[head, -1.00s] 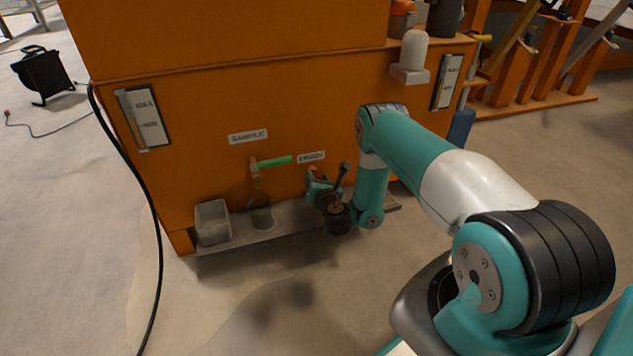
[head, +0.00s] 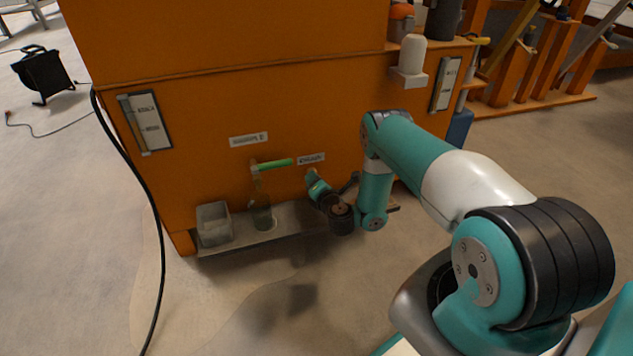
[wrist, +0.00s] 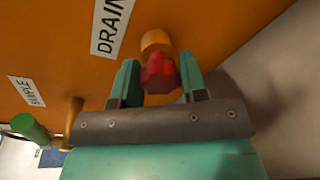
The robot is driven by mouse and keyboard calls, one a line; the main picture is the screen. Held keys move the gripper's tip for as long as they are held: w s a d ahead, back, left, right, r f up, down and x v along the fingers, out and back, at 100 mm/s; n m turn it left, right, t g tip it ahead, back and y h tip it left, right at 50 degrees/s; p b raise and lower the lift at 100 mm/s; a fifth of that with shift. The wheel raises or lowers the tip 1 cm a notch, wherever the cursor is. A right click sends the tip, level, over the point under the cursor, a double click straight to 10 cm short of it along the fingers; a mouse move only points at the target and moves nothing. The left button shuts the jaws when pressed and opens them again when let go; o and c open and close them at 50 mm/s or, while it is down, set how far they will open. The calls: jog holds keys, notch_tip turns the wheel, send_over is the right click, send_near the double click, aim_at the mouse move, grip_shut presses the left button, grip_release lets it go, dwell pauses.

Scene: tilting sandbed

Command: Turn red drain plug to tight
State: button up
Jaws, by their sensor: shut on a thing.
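The red drain plug (wrist: 160,73) sits at the end of a short orange stub (wrist: 156,41) on the orange panel, beside the DRAIN label (wrist: 112,24). My gripper (wrist: 160,80) has a teal finger on each side of the plug and is shut on it. In the head view my gripper (head: 314,184) is at the panel just below the drain label (head: 311,159), and it hides the plug there. Whether the plug is tight cannot be told.
Left of the drain is the sample tap with a green handle (head: 276,163), with a glass bottle (head: 262,215) below. A black cable (head: 150,205) hangs at left. The floor in front is clear.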

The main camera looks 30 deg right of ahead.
jog(key=shift+s+f, duration=0.15)
jog(key=shift+f, duration=0.05)
jog(key=o, duration=0.9)
jog(key=shift+r, duration=0.1)
jog(key=shift+r+p, duration=0.2)
jog(key=shift+p, duration=0.4)
